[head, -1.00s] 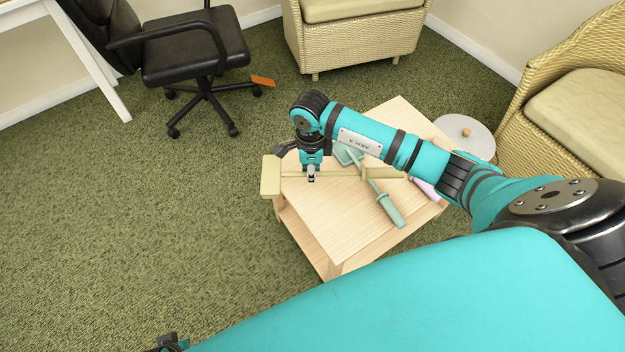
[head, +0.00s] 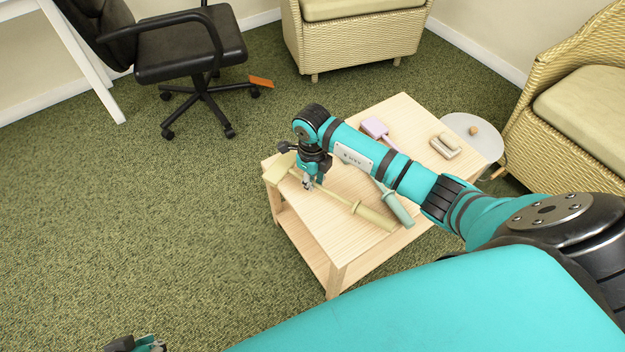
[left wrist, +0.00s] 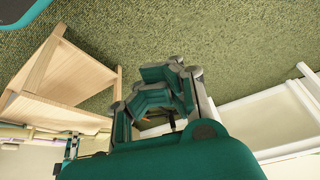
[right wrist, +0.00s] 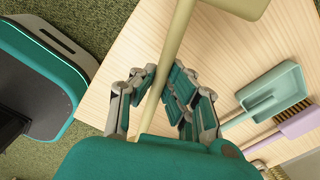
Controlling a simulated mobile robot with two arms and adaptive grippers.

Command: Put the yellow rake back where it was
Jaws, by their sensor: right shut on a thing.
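The pale yellow rake (head: 341,202) lies slantwise over the left part of the wooden table. Its wide head (head: 277,169) is at the table's left edge and its grip end points to the front right. My right gripper (head: 308,185) is shut around the shaft near the head. The right wrist view shows the shaft (right wrist: 172,60) between the fingers. I cannot tell whether the rake touches the tabletop. My left gripper (head: 140,344) is low at the bottom left, away from the table; in the left wrist view its fingers (left wrist: 160,92) overlap, so their gap is unclear.
On the table (head: 400,113) are a teal dustpan, its handle (head: 397,208) beside the rake's grip, a pink brush (head: 376,127) and a beige object (head: 445,146). My right arm hides the middle. A round grey table (head: 478,128), wicker chairs and an office chair (head: 190,48) stand around.

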